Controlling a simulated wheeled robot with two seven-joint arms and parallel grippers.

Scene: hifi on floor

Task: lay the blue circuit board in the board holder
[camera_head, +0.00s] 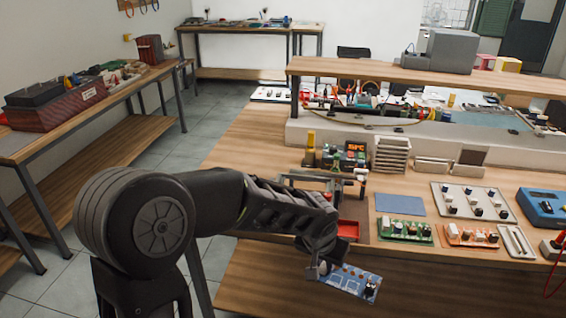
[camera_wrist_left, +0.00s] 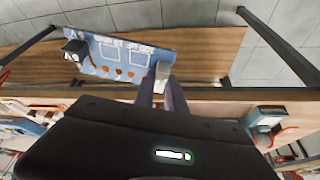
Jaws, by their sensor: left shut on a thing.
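The blue circuit board (camera_head: 350,283) is in my left gripper (camera_head: 318,270), held by one edge in front of the workbench's near edge, lower than its top. It is tilted in the head view. In the left wrist view the board (camera_wrist_left: 118,58) extends left from the fingertips (camera_wrist_left: 164,75), which are shut on its right end; a black part sits at its far left. What looks like the board holder (camera_head: 310,177), a grey frame with bars, stands on the bench behind my left forearm, which hides part of it. My right gripper is not in view.
The wooden workbench (camera_head: 250,142) holds a green board (camera_head: 405,230), an orange board (camera_head: 470,236), a flat blue pad (camera_head: 400,204) and a white stack of trays (camera_head: 391,155). A lower shelf (camera_head: 420,285) runs below.

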